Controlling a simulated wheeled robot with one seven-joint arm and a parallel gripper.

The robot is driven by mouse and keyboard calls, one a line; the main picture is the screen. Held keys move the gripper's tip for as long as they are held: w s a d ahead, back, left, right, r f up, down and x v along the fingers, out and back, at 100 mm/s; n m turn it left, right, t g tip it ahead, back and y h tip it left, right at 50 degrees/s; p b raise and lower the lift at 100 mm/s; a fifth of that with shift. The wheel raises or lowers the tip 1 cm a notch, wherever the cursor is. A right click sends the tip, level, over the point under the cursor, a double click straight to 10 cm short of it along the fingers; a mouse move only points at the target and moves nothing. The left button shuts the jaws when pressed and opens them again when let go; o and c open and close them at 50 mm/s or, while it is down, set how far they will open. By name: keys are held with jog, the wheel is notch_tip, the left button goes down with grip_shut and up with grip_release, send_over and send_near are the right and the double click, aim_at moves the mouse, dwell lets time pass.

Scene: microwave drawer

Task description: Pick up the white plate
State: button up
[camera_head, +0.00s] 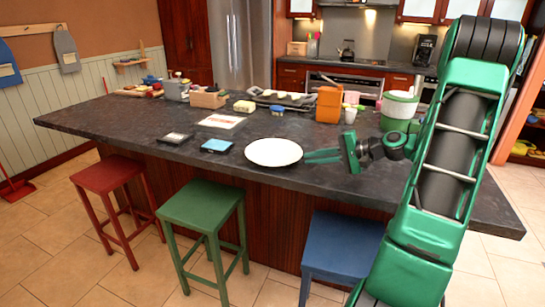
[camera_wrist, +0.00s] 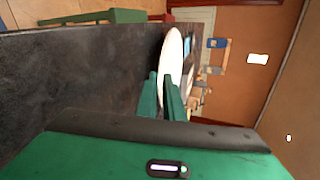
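The white plate (camera_head: 273,152) lies on the dark island counter near its front edge. It also shows edge-on in the wrist view (camera_wrist: 172,52), just beyond my fingertips. My gripper (camera_head: 308,157) is at the plate's right side, fingers pointing left toward its rim. In the wrist view my two green fingers (camera_wrist: 161,82) stand apart, with the near part of the plate seen between them. I cannot tell whether either finger touches the rim. My gripper holds nothing that I can see.
A blue scale-like item (camera_head: 217,145) and a dark one (camera_head: 175,137) lie left of the plate. An orange container (camera_head: 329,104) and a green-and-white pot (camera_head: 399,106) stand behind my gripper. Red, green (camera_head: 203,204) and blue (camera_head: 343,244) stools stand along the front.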

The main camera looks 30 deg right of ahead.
aim_at(295, 159)
jog(key=shift+x, duration=2.75)
jog(key=shift+a+r, duration=0.1)
jog(key=shift+r, duration=0.05)
grip_shut()
jog(key=shift+r, duration=0.1)
